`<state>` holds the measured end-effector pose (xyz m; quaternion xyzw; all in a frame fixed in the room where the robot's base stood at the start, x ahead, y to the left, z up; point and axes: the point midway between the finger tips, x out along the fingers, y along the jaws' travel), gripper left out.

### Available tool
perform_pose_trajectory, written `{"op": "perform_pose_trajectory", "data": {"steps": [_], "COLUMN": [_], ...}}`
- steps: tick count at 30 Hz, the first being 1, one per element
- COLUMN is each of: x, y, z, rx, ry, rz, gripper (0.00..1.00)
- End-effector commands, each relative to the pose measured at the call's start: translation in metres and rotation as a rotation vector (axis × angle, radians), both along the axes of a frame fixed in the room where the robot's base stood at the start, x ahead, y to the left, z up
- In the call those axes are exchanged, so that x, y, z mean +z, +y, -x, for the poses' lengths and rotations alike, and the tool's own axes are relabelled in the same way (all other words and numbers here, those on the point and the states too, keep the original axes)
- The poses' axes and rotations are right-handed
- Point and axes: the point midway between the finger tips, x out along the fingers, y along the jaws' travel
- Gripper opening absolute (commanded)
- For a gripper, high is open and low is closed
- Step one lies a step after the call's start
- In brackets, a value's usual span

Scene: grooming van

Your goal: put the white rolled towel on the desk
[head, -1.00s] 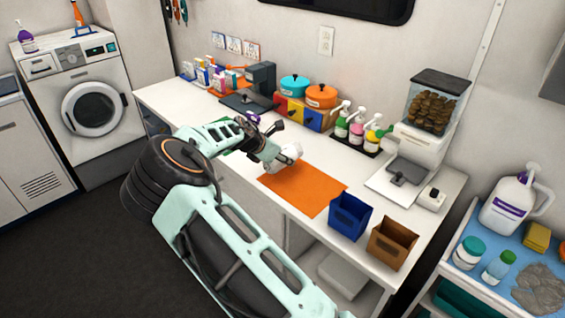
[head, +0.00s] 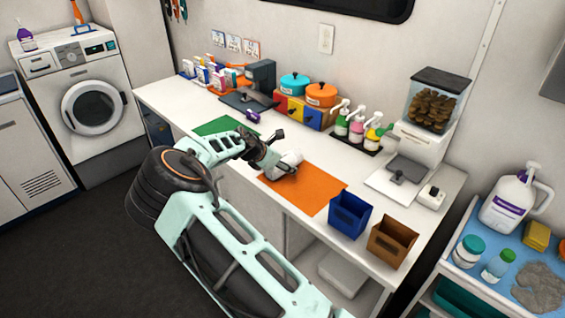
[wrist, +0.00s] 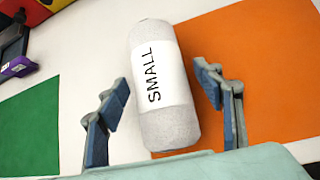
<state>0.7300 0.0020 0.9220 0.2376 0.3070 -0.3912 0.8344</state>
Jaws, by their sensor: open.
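The white rolled towel (wrist: 163,85) with a band reading "SMALL" lies between the fingers of my gripper (wrist: 165,100) in the wrist view. My gripper is open, with a gap on each side of the towel. In the head view the towel (head: 291,159) shows at the tip of my gripper (head: 279,165), partly hidden by it. The towel is over or on the left edge of the orange mat (head: 315,190) on the white desk (head: 440,195). I cannot tell for certain whether it touches the surface.
A green mat (head: 218,127) and a purple item (head: 253,116) lie to the left. A blue bin (head: 349,215) and a brown bin (head: 391,243) stand at the front right. Pump bottles (head: 357,125) and orange-lidded and teal-lidded pots line the back. Most of the orange mat is clear.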

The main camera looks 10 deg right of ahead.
Motion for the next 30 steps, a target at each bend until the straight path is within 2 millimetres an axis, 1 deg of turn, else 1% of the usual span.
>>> {"op": "perform_pose_trajectory", "data": {"steps": [5, 8, 18, 22, 27, 30], "x": [0.005, 0.013, 0.061, 0.076, 0.086, 0.088], "y": [0.0, 0.008, 0.044, 0.054, 0.06, 0.061], "z": [0.0, 0.005, 0.041, 0.052, 0.06, 0.061], "rx": [-0.001, 0.003, 0.003, 0.002, -0.001, -0.001], "ry": [-0.001, -0.002, -0.001, -0.001, 0.0, -0.001], "rz": [-0.001, -0.002, -0.003, -0.003, -0.001, -0.001], "gripper": [0.61, 0.61, 0.61, 0.61, 0.61, 0.61]}}
